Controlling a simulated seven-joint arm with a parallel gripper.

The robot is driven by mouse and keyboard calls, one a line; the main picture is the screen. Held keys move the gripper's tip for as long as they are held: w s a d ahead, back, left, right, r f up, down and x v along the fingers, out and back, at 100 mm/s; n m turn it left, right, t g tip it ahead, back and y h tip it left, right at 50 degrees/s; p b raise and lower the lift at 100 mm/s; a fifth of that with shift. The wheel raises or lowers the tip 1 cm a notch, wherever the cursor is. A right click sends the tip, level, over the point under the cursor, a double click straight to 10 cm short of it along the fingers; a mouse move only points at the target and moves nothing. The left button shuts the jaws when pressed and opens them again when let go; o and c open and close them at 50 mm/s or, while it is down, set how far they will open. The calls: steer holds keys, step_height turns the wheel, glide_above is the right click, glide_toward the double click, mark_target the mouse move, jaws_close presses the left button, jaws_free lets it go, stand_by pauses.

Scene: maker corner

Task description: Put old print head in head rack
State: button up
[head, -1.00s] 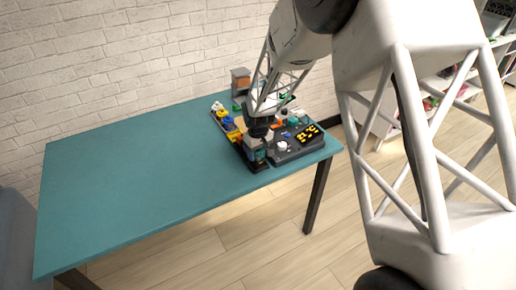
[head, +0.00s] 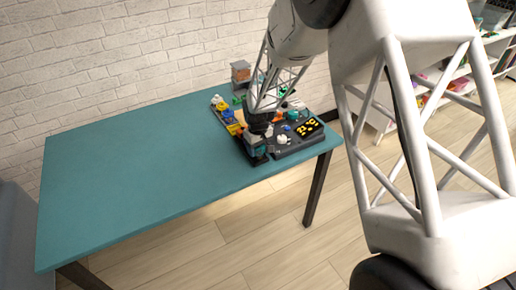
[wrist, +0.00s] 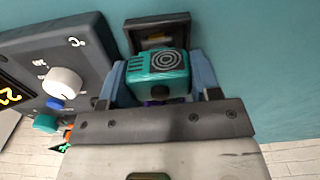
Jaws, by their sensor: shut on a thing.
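My gripper (wrist: 163,82) is shut on a teal print head (wrist: 158,70). The print head has a dark fan ring and vent slots on its face, and a blue finger presses on each side. Just beyond it in the wrist view is a dark square frame with a recess, which looks like the head rack (wrist: 157,30). The print head overlaps its near edge in the picture, and I cannot tell if it is seated in it. In the head view the gripper (head: 257,148) is low over the table's front right part, with the print head small beneath it.
A dark control panel (wrist: 60,62) with a white knob, blue button and lit yellow display stands close beside the gripper. Several coloured parts (head: 228,115) and a grey-and-orange block (head: 240,74) lie behind. The left of the teal table (head: 130,165) is clear.

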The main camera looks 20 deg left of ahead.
steer(key=shift+f, duration=0.45)
steer(key=o, duration=1.1)
steer(key=shift+r, duration=0.1)
steer(key=shift+r, duration=3.4)
